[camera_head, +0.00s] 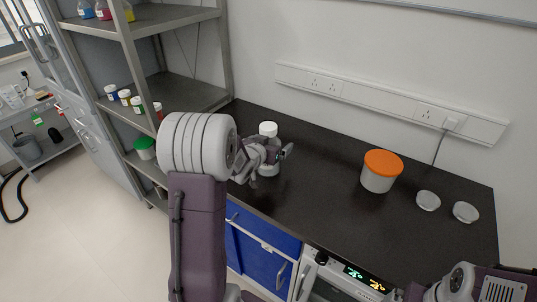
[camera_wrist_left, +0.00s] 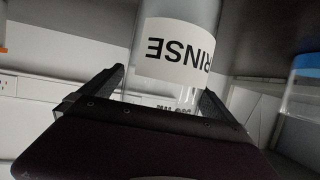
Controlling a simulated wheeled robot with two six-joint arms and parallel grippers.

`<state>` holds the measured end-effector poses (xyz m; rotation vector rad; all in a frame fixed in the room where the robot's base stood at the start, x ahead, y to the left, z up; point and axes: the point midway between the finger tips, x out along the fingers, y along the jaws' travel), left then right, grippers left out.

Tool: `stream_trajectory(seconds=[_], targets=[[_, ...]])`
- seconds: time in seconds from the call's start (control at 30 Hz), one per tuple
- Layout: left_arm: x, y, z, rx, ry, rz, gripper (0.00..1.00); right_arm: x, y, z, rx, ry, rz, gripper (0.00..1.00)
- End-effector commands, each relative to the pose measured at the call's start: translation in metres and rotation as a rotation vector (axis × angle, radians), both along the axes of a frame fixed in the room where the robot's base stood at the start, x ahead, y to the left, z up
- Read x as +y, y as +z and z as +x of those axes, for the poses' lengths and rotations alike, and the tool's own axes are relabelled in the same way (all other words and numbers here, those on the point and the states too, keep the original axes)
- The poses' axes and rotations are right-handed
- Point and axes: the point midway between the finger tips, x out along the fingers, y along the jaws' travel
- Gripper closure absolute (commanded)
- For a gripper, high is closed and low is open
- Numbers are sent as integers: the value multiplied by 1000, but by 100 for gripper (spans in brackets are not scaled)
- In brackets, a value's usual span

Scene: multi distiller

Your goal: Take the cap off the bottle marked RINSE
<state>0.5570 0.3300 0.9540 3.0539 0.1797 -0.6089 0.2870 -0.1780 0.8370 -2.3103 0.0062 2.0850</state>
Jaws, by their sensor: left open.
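A clear bottle (camera_head: 268,168) with a white cap (camera_head: 268,128) stands upright on the dark bench, partly hidden by my left gripper (camera_head: 285,155). In the left wrist view the bottle (camera_wrist_left: 178,85) shows its white label, RINSE, upside down. My left gripper (camera_wrist_left: 163,92) is open, with one finger on each side of the bottle. I cannot tell whether the fingers touch the glass. The cap is not seen in the left wrist view. Part of my right arm (camera_head: 465,282) shows at the lower right; its fingers cannot be made out.
A white tub with an orange lid (camera_head: 382,170) stands right of the bottle. Two small pale round dishes (camera_head: 428,200) lie farther right. A metal shelf (camera_head: 185,92) with small capped jars stands left. The bench between bottle and tub is clear.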

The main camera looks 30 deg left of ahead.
Motion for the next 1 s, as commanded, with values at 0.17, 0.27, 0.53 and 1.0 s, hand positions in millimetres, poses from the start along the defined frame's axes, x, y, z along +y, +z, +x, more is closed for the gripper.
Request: stream_trajectory(seconds=[0.17, 0.27, 0.53, 1.0], targets=[[0, 0, 0, 0, 0, 0, 31, 0, 0, 0, 0, 0, 0, 2], [0, 0, 0, 0, 0, 0, 58, 0, 0, 0, 0, 0, 0, 2], [0, 2, 0, -5, 0, 1, 96, 0, 0, 0, 0, 0, 0, 2], [0, 41, 0, -7, -1, 3, 96, 0, 15, 0, 0, 0, 0, 2]])
